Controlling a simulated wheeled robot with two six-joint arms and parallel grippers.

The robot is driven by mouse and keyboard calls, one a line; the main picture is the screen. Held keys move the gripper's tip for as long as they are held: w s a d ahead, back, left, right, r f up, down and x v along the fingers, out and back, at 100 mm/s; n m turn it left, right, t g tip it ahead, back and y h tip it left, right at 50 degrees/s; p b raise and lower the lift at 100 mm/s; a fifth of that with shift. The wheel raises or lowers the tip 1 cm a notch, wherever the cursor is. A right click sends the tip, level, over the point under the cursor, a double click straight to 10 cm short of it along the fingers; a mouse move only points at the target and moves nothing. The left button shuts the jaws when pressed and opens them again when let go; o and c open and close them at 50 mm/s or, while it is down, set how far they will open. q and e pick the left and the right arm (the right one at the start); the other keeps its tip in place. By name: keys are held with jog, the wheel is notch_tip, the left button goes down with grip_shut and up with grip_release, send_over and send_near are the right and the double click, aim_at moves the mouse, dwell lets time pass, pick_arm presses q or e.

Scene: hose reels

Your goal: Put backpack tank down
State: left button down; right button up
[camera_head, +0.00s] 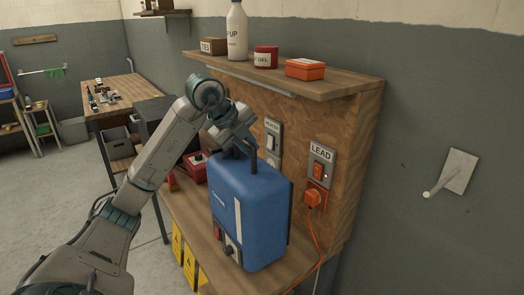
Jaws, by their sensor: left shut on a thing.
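The backpack tank (262,215) is a blue upright box with a pale stripe, a red switch and a dark knob low on its front face. My left gripper (242,150) is at its top, shut on the tank's dark handle; the fingertips are partly hidden. The tank is upright at the wooden bench (294,256), its lower part overlapping the bench top and front edge in view. I cannot tell whether its base touches the bench. My right gripper is not in view.
A shelf (300,85) above holds a white bottle (237,32), a red tin (265,57) and an orange box (305,69). An orange plug (313,198) with a cord is right of the tank. A red box (196,168) sits behind it, left.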

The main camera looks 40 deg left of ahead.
pick_arm(q)
jog(key=shift+a, duration=1.3)
jog(key=shift+f+p, duration=0.75)
jog(key=shift+f, duration=1)
jog(key=c, duration=1.4)
grip_release()
jog(key=shift+s+d+f, duration=0.1)
jog(key=shift+s+r+b, duration=0.25)
jog(key=shift+r+b, duration=0.1)
jog(key=shift+r, duration=0.1)
jog(key=b+v, duration=0.2)
jog(key=v, duration=0.9)
jog(key=shift+b, duration=0.3)
